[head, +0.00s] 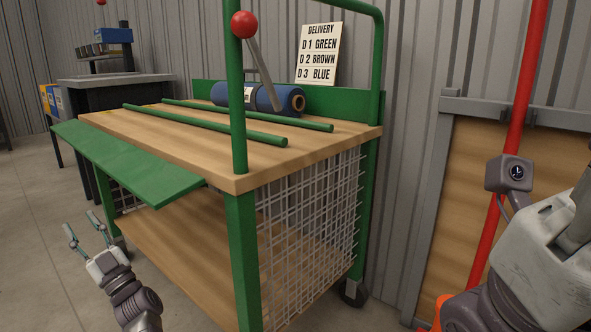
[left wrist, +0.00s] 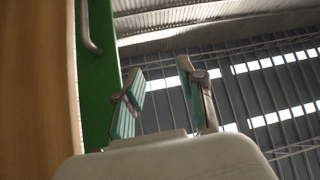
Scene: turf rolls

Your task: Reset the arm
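My left gripper (head: 83,233) is low at the left of the head view, in front of the cart's left side and below its green flap. Its two fingers are spread apart with nothing between them. In the left wrist view the same gripper (left wrist: 163,95) points up toward the roof, open and empty. My right arm shows at the right edge of the head view, but its fingers are not clearly seen.
A green cart with a wooden top (head: 150,128) fills the middle. A blue roll (head: 228,94) lies on it near the delivery sign (head: 319,54). A lever with a red knob (head: 244,25) rises at the near corner. Floor at left (head: 30,210) is clear.

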